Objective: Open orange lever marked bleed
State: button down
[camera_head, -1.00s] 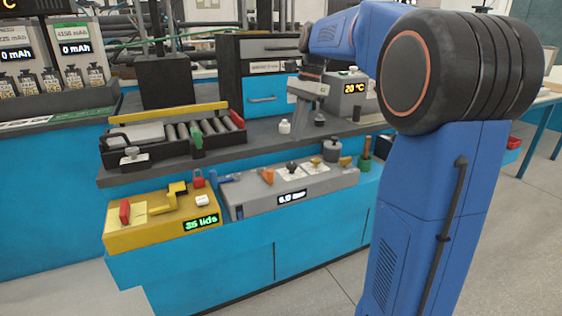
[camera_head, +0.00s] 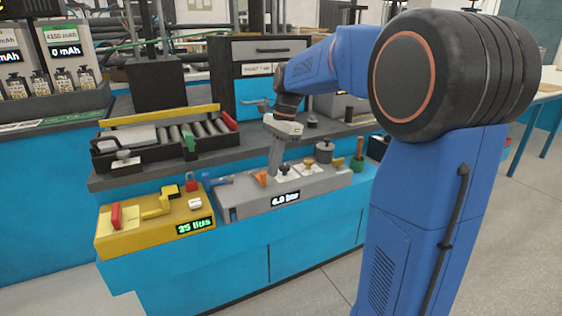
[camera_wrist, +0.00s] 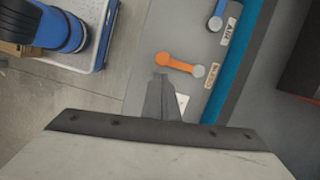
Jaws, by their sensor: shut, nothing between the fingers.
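The orange lever (camera_wrist: 177,63) lies on the grey panel in the wrist view, with a round silver pivot at its right end. In the head view the orange lever (camera_head: 261,178) sits on the grey box (camera_head: 235,205) that shows "6.0 bar". My gripper (camera_head: 273,174) points down just right of the lever. In the wrist view my gripper (camera_wrist: 161,77) is shut and empty, its tips close to the lever's left end; I cannot tell whether they touch.
A blue lever (camera_wrist: 215,22) labelled "Air" is beside the orange one. Knobs (camera_head: 309,164) and a grey cylinder (camera_head: 324,152) stand right on the same box. A yellow box (camera_head: 150,235) with a red lever (camera_head: 116,215) is left. A roller tray (camera_head: 165,140) sits behind.

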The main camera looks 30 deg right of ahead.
aim_at(263, 173)
jog(key=shift+a, duration=0.3)
jog(key=shift+s+a+m, duration=0.2)
jog(key=shift+a+m, duration=0.05)
jog(key=shift+m, duration=0.25)
jog(key=m, duration=0.1)
jog(key=a+m, duration=0.1)
jog(key=a+m+t, duration=0.1)
jog(key=shift+s+a+m, duration=0.2)
jog(key=shift+s+m, duration=0.05)
jog(key=shift+m, duration=0.05)
jog(key=a+m, duration=0.2)
jog(key=m, duration=0.1)
jog(key=shift+w+t, duration=0.15)
jog(key=shift+t, duration=0.25)
jog(key=shift+a, duration=0.35)
jog(key=shift+w+a, duration=0.1)
